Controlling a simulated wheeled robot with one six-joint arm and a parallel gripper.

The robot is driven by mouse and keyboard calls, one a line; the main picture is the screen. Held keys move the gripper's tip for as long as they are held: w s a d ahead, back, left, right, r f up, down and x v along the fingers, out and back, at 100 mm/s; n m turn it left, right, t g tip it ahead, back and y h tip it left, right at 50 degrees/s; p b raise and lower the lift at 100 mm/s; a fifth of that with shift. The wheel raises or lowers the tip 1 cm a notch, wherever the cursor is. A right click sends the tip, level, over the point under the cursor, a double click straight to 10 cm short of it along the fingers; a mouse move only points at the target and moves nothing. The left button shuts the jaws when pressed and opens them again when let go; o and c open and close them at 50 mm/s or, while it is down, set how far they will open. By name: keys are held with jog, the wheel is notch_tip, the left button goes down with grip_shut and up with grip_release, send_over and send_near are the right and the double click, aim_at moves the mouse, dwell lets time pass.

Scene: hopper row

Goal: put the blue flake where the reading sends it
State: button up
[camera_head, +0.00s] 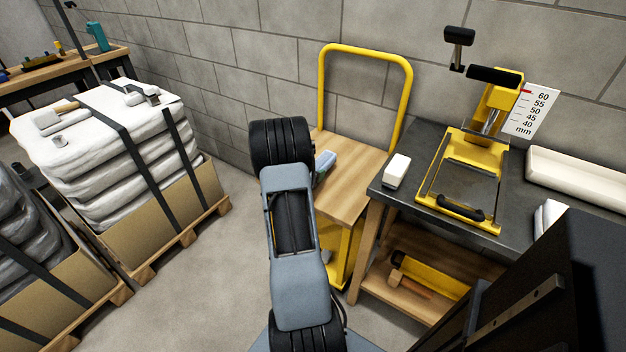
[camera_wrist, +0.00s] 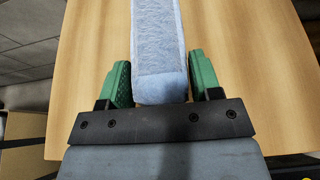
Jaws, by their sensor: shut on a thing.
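The blue flake is a pale blue, rough-faced bar (camera_wrist: 158,40), seen end-on in the wrist view. My gripper (camera_wrist: 160,78) has its green fingers on both sides of it and is shut on it. The reading scale (camera_head: 535,110) is a white plate marked 40 to 60 mm. A small red mark sits at its upper left, close to 60. The yellow gauge (camera_head: 468,170) stands beside it.
The yellow-railed cart (camera_head: 345,200) stands against the block wall. The dark bench (camera_head: 400,215) holds a white block (camera_head: 396,171) and a cream tray (camera_head: 580,180). A mallet (camera_head: 410,285) lies on its lower shelf. Strapped white sacks (camera_head: 95,160) stand on a pallet at left.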

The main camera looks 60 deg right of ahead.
jog(key=shift+f+b, duration=0.3)
jog(key=shift+f, duration=1.25)
jog(key=shift+f, duration=0.15)
jog(key=o, duration=0.9)
jog(key=shift+o, duration=0.2)
